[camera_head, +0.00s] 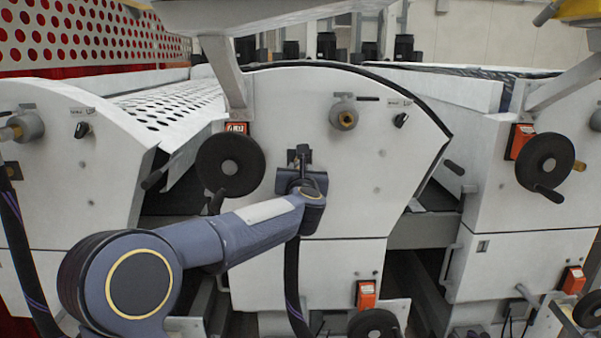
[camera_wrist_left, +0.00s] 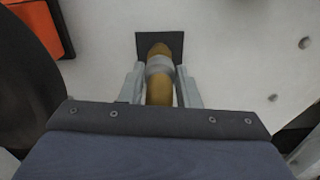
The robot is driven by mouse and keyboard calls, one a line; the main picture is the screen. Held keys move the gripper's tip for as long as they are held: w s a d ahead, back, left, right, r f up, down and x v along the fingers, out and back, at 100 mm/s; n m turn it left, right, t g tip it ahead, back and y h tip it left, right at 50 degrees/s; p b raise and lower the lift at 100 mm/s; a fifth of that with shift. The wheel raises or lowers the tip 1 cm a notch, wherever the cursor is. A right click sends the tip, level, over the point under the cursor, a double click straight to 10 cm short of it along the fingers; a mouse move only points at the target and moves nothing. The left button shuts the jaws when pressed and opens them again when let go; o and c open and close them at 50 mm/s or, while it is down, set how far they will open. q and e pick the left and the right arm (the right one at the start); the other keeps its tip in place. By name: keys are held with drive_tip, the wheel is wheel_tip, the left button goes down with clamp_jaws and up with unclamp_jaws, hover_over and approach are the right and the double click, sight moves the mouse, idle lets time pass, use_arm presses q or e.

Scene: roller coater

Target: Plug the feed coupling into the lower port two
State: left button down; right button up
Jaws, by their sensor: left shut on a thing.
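My left gripper (camera_head: 302,172) is at the front panel of the middle machine (camera_head: 360,190). In the left wrist view its two fingers (camera_wrist_left: 162,88) are shut on the feed coupling (camera_wrist_left: 158,92), a brass piece with a grey collar. The coupling's brass tip overlaps a dark square plate (camera_wrist_left: 174,42) on the white panel. I cannot tell whether the tip is inside a port or just in front of it. In the head view the plate (camera_head: 298,154) shows just above my gripper. A dark hose (camera_head: 292,280) hangs below the gripper. My right gripper is not in view.
A black handwheel (camera_head: 231,165) stands close left of my gripper, with a red box (camera_head: 236,128) above it. A grey and brass fitting (camera_head: 344,115) sits higher right on the panel. Similar machines stand on both sides. The panel right of my gripper is mostly clear.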

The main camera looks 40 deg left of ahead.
use_arm(q)
drive_tip(key=shift+w+a, duration=0.15)
drive_tip(key=shift+w, duration=0.05)
drive_tip(key=c, duration=1)
unclamp_jaws()
drive_tip(key=shift+s+d, duration=0.35)
drive_tip(key=shift+s, duration=0.05)
drive_tip(key=b+v, duration=0.1)
drive_tip(key=v, duration=0.5)
drive_tip(key=shift+s+d, duration=0.25)
drive_tip(key=shift+s, duration=0.05)
